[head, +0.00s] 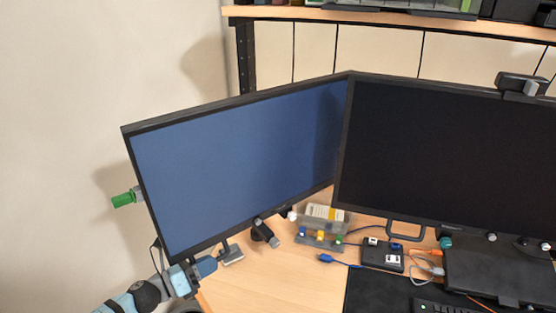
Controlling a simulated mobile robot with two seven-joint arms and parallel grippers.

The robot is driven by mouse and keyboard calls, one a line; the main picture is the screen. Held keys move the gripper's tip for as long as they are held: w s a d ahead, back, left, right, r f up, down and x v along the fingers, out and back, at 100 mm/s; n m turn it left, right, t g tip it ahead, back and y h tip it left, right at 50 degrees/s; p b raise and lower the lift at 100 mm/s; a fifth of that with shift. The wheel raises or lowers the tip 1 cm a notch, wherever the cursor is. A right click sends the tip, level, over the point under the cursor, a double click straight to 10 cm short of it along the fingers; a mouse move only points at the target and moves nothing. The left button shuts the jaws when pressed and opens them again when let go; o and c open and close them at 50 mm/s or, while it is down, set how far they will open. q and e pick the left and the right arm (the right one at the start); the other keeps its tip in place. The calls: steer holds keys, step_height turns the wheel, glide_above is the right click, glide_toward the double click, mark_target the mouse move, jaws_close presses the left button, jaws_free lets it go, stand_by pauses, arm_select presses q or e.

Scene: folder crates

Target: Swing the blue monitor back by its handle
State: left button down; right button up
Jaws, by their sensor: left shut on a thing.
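The blue monitor (235,160) has a blue screen in a black frame and stands at the left, angled, with its right edge against the dark monitor (440,150). A grey handle (232,254) hangs below its bottom edge, left of centre. My left gripper (213,264) comes in from the lower left, with its blue fingertips at the handle. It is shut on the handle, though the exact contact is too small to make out. My right gripper is not in view.
A green-ended knob (123,199) sticks out past the blue monitor's left edge, near the wall. A small organiser (320,238), a blue cable plug (326,258) and a black box (383,256) lie on the desk (240,291). A shelf (320,15) runs above.

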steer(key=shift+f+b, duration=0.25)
steer(key=shift+b, duration=0.25)
arm_select(q)
steer(key=shift+w+a+m+g+h, duration=0.4)
steer(key=shift+w+a+m+g, duration=0.15)
steer(key=shift+a+g, duration=0.2)
steer(key=c, duration=1)
jaws_free()
steer(key=shift+a, duration=0.1)
steer(key=shift+a+b, duration=0.2)
steer(key=shift+b, duration=0.1)
